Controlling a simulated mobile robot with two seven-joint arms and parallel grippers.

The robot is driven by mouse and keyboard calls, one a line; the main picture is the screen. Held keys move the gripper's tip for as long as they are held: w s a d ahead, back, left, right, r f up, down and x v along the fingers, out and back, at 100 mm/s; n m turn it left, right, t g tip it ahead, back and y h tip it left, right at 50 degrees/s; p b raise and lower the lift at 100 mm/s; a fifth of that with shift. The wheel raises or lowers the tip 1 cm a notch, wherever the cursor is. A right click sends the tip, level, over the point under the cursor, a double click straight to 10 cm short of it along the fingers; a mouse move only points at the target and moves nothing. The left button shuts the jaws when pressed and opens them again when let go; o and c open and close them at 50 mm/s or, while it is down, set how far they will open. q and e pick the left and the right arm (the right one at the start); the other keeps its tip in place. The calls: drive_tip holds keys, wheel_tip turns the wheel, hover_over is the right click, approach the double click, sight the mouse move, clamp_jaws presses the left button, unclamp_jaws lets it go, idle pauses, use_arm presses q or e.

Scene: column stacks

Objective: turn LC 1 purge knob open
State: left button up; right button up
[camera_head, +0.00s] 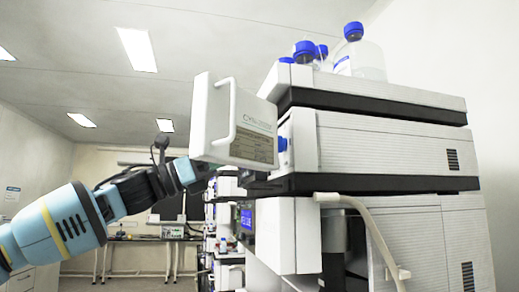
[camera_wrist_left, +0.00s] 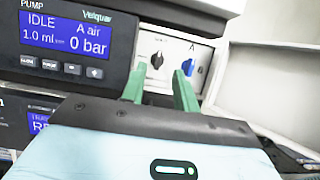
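In the left wrist view, a white panel holds a black knob (camera_wrist_left: 157,60) on the left and a blue knob (camera_wrist_left: 187,67) under a letter A on the right. Which one is the purge knob cannot be read. My left gripper (camera_wrist_left: 160,74) is open, with two green fingers apart, pointing at this panel. The black knob shows between the fingertips; the blue knob shows just right of the right finger. Contact cannot be told. In the head view the fingers are hidden behind an open white door (camera_head: 203,115). My right gripper is not in view.
The pump display (camera_wrist_left: 65,42) left of the knobs reads IDLE, 1.0 ml, 0 bar. A pale slab (camera_wrist_left: 265,95) is right of the panel. The LC stack (camera_head: 390,145) carries blue-capped bottles (camera_head: 360,60) on top. A beige tube (camera_head: 375,240) hangs in front.

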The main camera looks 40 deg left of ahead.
use_arm(q)
drive_tip(key=x, duration=0.5)
drive_tip(key=shift+d+p, duration=0.1)
drive_tip(key=shift+p, duration=0.25)
drive_tip(key=shift+x, duration=1)
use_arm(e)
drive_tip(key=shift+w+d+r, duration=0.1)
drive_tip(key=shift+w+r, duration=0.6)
use_arm(q)
drive_tip(key=shift+c, duration=0.4)
clamp_jaws()
